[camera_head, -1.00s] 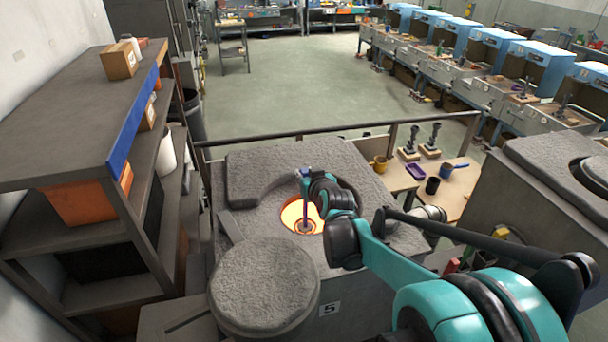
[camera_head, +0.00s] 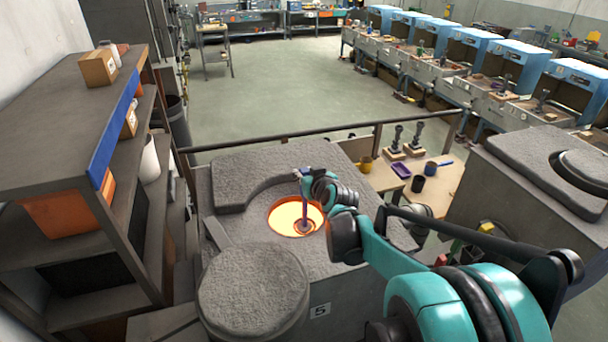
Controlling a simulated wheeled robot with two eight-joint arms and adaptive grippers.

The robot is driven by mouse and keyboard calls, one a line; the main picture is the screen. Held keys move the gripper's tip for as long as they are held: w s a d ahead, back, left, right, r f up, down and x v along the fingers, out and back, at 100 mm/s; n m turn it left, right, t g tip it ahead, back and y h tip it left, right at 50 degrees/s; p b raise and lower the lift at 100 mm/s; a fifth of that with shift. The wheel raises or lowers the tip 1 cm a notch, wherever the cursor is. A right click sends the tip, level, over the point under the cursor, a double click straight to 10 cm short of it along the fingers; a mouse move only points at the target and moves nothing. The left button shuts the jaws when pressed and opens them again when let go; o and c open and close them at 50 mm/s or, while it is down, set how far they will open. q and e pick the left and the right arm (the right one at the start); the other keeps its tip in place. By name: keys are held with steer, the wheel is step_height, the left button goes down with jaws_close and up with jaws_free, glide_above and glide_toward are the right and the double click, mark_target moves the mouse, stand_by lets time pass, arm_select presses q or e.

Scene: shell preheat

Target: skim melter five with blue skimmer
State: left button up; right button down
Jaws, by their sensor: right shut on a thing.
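Melter five (camera_head: 252,165) stands below me, a grey rough-topped block with a "5" plate on its front. Its round opening (camera_head: 283,217) glows orange-yellow. The round grey lid (camera_head: 254,290) is off the opening, at the front left. My right gripper (camera_head: 306,178) is shut on the blue skimmer (camera_head: 307,200) above the opening. The skimmer's shaft points down and its lower end is in the glowing opening, toward the right side. The gripper's fingers are partly hidden by its own wrist. My left gripper is not in view.
A shelf with boxes (camera_head: 98,68) and an orange bin (camera_head: 68,212) stands at left. A rail (camera_head: 300,139) runs behind the melter. Another melter (camera_head: 530,200) stands at right.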

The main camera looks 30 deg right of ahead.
steer(key=shift+r+p, duration=4.05)
steer(key=shift+r, duration=1.5)
steer(key=shift+f, duration=0.1)
